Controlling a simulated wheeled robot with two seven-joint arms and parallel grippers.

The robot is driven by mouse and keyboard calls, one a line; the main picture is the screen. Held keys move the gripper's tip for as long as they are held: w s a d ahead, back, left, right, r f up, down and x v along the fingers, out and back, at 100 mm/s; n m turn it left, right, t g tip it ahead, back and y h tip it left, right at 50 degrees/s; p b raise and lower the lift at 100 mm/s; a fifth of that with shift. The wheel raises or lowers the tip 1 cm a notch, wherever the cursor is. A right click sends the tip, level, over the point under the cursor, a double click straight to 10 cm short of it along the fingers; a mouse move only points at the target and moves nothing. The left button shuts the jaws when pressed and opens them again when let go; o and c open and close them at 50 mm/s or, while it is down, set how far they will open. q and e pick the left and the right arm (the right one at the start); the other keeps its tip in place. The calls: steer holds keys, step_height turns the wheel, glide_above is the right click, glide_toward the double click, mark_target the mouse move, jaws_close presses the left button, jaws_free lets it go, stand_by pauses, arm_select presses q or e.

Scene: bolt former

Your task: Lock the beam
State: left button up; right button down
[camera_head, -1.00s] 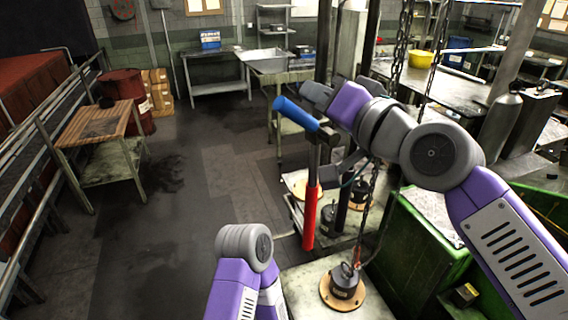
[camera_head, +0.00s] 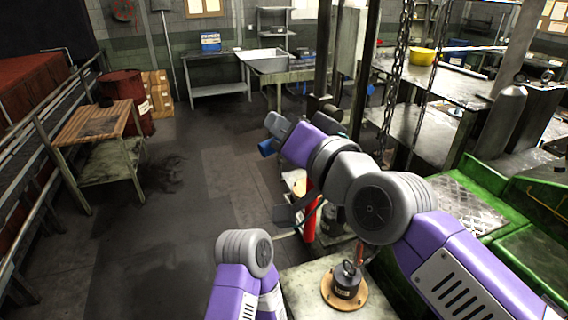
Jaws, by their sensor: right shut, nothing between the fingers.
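My right arm reaches in from the right, and its gripper (camera_head: 287,213) hangs below the wrist, shut and empty. It is just left of a red upright handle (camera_head: 309,219); I cannot tell whether they touch. A blue handle (camera_head: 265,148) shows only in part beside my right wrist. Which part is the beam or its lock is not clear, because my right arm hides most of the mechanism. Only a bent part of my left arm shows at the bottom; its gripper is out of view.
A round weight (camera_head: 346,282) on a wooden disc stands on a worn table (camera_head: 304,284) in front. Chains (camera_head: 390,85) hang right of centre. A green metal bin (camera_head: 478,195) stands at the right. The floor at left centre is clear.

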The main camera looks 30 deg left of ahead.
step_height(320, 180, down, 3)
steer(key=shift+r+b, duration=0.2)
steer(key=shift+b, duration=0.7)
steer(key=b+v, duration=0.5)
steer(key=v, duration=0.5)
steer(key=shift+w+r, duration=0.1)
steer(key=shift+r, duration=0.05)
